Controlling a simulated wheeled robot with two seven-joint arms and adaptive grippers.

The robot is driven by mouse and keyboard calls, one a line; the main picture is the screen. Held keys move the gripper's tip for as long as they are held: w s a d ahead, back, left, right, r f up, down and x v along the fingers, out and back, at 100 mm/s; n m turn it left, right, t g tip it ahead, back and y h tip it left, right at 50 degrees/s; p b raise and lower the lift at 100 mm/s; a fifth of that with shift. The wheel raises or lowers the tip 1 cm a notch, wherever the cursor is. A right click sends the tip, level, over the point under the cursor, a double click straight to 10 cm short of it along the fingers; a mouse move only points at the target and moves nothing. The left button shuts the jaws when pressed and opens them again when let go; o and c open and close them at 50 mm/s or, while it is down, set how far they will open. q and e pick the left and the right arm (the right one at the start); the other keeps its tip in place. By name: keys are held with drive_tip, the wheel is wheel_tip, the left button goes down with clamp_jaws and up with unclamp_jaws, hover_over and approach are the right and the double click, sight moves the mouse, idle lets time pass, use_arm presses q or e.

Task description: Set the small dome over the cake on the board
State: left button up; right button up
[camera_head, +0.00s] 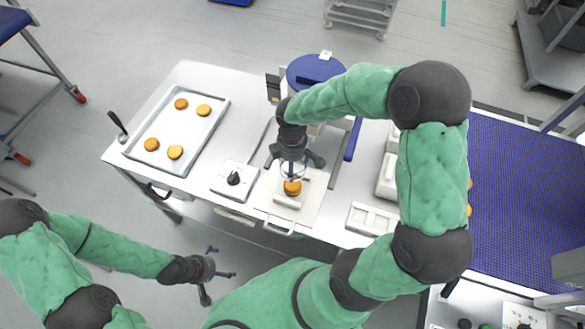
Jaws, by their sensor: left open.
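An orange round cake (292,187) sits on the pale board (312,206) near the table's front edge. A small clear dome (292,170) shows as faint pale outlines just above and around the cake's far side. I cannot tell whether its rim touches the board. My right gripper (293,164) points down over the dome, its dark fingers spread to either side of it; the contact is too small to make out. My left gripper (216,274) is open and empty, low in front of the table, away from the board.
A tray (209,122) with several orange rounds lies at the left. A box with a black knob (233,179) stands left of the board. A blue-topped container (315,71) stands behind. White blocks (371,219) and a blue conveyor (525,190) lie to the right.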

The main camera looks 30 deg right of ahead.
sight(293, 184)
drive_tip(key=b, duration=0.3)
drive_tip(key=shift+s+a+f, duration=0.1)
drive_tip(key=shift+s, duration=0.05)
drive_tip(key=shift+f, duration=0.1)
wheel_tip(293, 184, down, 8)
drive_tip(key=b, duration=0.7)
drive_tip(key=shift+f+b, duration=1.5)
drive_tip(key=shift+f, duration=0.8)
drive_tip(key=shift+s+f, duration=0.15)
